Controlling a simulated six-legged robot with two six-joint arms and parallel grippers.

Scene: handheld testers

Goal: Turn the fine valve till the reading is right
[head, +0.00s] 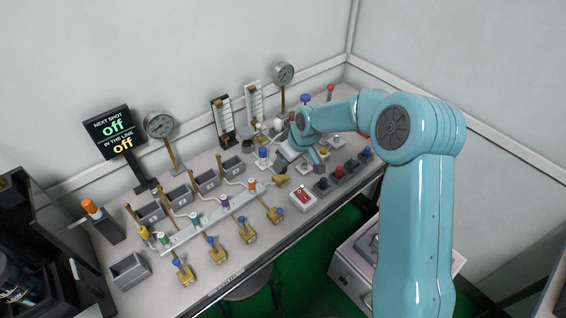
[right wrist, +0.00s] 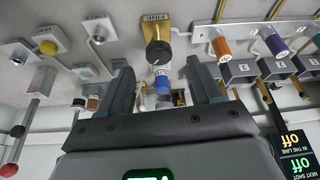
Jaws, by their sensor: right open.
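The fine valve shows in the right wrist view as a brass block labelled FINE with a round black knob (right wrist: 160,48). In the head view a brass block (head: 280,181) beside the rail's right end appears to be the same valve; its knob is hard to make out. My right gripper (right wrist: 160,66) is open, its fingers on either side of the knob's line, with no clear contact. In the head view the right gripper (head: 300,156) is low over the bench, partly hidden by its arm. Two round gauges (head: 160,125) (head: 283,74) stand at the back, readings too small to read. My left gripper is out of view.
A display (head: 113,130) reads "off" on both lines. A white rail (head: 190,234) with coloured caps and several brass valves (head: 217,249) fill the bench's left and middle. A blue knob (right wrist: 162,84) shows between my right fingers. A red switch (head: 303,196) is near the front edge.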

